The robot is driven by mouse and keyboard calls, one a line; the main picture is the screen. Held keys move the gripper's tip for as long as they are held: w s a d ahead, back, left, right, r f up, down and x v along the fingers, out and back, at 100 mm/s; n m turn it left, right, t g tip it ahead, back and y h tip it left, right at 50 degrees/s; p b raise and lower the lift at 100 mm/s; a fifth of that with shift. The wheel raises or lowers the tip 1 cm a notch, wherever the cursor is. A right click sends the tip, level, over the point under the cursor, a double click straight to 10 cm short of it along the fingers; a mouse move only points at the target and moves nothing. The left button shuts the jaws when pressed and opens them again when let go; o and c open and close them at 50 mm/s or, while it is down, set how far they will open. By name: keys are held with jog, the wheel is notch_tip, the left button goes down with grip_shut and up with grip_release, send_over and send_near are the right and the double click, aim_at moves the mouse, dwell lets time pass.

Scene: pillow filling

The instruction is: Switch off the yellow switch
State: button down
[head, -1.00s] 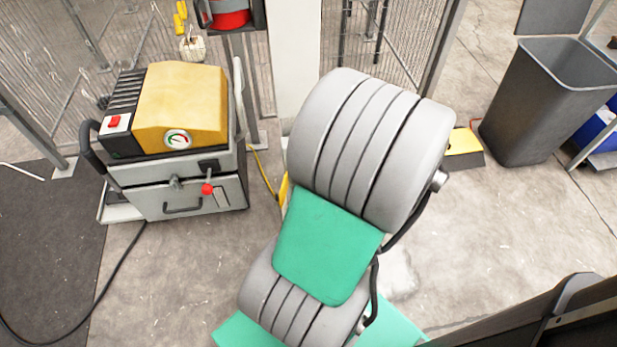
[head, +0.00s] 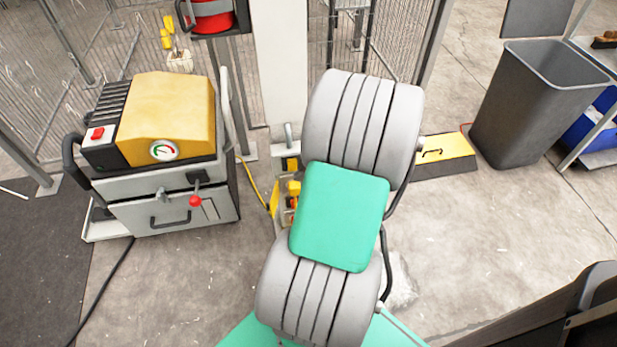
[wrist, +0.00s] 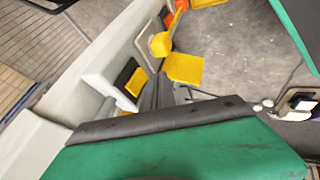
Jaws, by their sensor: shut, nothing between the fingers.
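Several small yellow and orange parts (head: 294,188) sit low on the white column, partly behind my arm in the head view. The wrist view shows a yellow block (wrist: 160,45), a yellow flap (wrist: 184,68) and another yellow piece (wrist: 136,82) beside a dark and orange part. I cannot tell for sure which one is the yellow switch or what position it is in. My gripper (wrist: 160,84) shows as narrow dark fingers, shut and empty, close to the yellow flap. I cannot tell if it touches. My arm hides the gripper in the head view.
A yellow-topped machine (head: 166,105) with a red switch (head: 97,133) and a gauge stands at left. The white column (head: 279,70) is behind my arm. A grey bin (head: 535,105) stands at right beside a yellow-topped block (head: 446,148). Open floor lies at right.

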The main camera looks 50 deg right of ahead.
aim_at(292, 165)
jog(key=shift+w+d+f, duration=0.1)
jog(key=shift+w+d, duration=0.7)
jog(key=shift+w, duration=0.25)
jog(key=shift+b, duration=0.3)
